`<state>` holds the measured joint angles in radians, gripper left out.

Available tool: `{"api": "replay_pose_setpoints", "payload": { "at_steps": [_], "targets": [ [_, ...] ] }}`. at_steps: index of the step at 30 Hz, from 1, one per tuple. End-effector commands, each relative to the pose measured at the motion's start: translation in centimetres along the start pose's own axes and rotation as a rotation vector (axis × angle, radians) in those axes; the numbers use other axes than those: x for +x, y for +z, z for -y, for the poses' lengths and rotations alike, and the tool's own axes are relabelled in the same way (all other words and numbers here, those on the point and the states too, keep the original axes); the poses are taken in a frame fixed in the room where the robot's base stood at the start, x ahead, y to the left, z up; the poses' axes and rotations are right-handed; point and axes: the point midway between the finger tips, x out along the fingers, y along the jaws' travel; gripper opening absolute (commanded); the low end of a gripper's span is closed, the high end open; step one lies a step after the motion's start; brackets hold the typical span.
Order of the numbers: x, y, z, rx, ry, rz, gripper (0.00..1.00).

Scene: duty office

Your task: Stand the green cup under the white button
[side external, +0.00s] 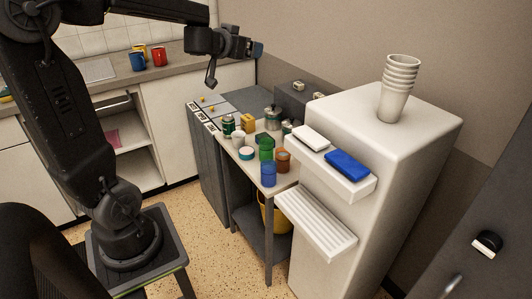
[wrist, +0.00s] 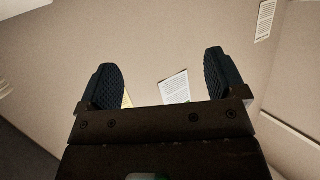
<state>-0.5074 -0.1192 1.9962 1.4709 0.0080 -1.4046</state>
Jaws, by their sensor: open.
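The green cup (side external: 266,148) stands on the small table (side external: 246,166) among other cups, behind a blue cup (side external: 268,176) and beside a brown one (side external: 283,160). The white button (side external: 309,138) is the left one of two on a ledge of the white dispenser (side external: 408,140). A ribbed tray (side external: 317,225) juts out below the ledge, and it looks empty. My gripper (side external: 258,49) is high above and behind the table, away from the cup. In the wrist view its two fingers (wrist: 164,80) are wide apart with nothing between them. The cup is not in that view.
The blue button (side external: 347,164) is right of the white one. A stack of pale cups (side external: 398,88) stands on the dispenser. A green can (side external: 229,124), a white cup (side external: 238,141) and a metal pot (side external: 273,117) crowd the table. Mugs (side external: 138,60) stand on the far counter.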

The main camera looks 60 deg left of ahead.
Motion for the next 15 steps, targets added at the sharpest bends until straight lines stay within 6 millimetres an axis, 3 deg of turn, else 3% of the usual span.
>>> {"api": "replay_pose_setpoints", "payload": {
  "at_steps": [11, 15],
  "targets": [
    [3.5, 2.5, 2.7, -0.029, 0.117, 0.087, 0.90],
    [3.6, 3.5, 2.5, -0.031, 0.122, 0.090, 0.90]
  ]
}}
